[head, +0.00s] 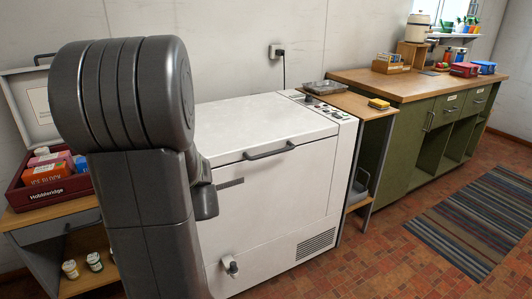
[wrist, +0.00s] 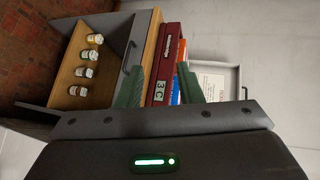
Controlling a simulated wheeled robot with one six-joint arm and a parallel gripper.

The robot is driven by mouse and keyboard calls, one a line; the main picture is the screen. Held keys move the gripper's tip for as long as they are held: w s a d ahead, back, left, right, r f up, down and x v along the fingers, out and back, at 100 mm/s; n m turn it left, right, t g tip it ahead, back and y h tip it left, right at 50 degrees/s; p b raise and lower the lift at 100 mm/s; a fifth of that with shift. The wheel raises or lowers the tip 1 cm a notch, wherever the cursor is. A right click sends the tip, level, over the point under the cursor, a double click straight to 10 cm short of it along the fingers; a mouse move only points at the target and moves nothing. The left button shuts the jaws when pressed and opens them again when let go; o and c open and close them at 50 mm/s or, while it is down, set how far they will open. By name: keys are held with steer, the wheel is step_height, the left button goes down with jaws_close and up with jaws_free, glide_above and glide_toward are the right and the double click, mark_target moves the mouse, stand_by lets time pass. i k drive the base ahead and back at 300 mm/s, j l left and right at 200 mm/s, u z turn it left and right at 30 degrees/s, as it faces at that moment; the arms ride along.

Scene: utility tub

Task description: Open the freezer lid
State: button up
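The white chest freezer (head: 285,205) stands in the middle of the head view. Its lid (head: 245,122) lies flat and shut. A grey bar handle (head: 269,151) is on the lid's front edge. My gripper (wrist: 160,85) shows in the wrist view with its two green fingers spread apart and nothing held between them. Beyond the fingers is a dark red crate, not the lid handle. In the head view my dark arm covers the freezer's left side, and I cannot make out the gripper there.
The dark red crate (head: 48,190) of boxes sits on a wooden-topped stand left of the freezer. Small jars (wrist: 88,73) stand on its lower shelf. A metal tray (head: 325,87) rests right of the lid. A green cabinet (head: 425,135) stands further right. Floor in front is clear.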

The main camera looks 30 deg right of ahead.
mark_target(254, 127)
steer(key=i+l+z, duration=0.2)
steer(key=z, duration=1.3)
steer(key=i+j+z, duration=0.15)
steer(key=i+l, duration=0.05)
steer(key=i, duration=0.05)
